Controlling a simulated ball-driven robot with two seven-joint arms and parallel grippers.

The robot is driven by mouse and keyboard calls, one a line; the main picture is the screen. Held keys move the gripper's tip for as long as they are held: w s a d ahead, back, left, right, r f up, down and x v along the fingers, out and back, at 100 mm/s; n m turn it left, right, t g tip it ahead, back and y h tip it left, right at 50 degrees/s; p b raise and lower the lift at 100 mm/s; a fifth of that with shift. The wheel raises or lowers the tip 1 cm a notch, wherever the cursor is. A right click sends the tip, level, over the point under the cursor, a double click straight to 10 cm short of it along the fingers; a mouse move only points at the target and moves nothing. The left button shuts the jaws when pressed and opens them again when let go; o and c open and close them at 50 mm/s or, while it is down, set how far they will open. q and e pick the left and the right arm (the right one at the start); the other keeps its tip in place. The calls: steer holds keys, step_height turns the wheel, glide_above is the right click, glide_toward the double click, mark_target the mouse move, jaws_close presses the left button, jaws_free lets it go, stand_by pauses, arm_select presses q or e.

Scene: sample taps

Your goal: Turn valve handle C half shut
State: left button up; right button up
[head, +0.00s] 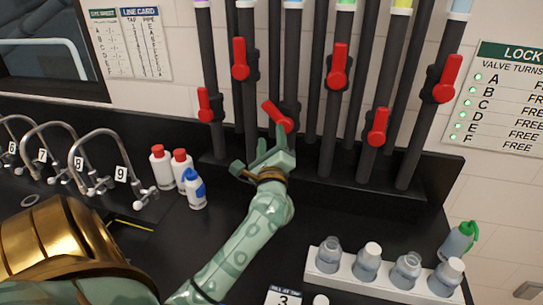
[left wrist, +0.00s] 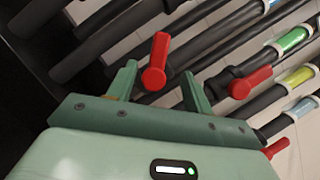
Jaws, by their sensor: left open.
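A row of dark pipes with red valve handles stands at the back wall. Handle C, which I take as the third from the left (head: 277,117), leans up and to the left, slanted across its pipe, while its neighbours lie roughly along theirs. My left gripper (head: 271,143) is open just below it. In the left wrist view this handle (left wrist: 156,62) shows between the two open fingertips (left wrist: 158,85), with a gap on either side; whether a finger touches it I cannot tell. No letter is readable on the pipes. My right gripper is not in view.
Handles B (head: 240,58) and D (head: 337,65) sit close on either side, higher up. Handle E (head: 377,127) is right. Red-capped bottles (head: 160,166) and a blue-and-white bottle (head: 195,190) stand left of my arm. A white rack (head: 330,276) of bottles is front right.

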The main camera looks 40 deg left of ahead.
arm_select(q)
steer(key=shift+b+v, duration=0.3)
steer(key=shift+v, duration=2)
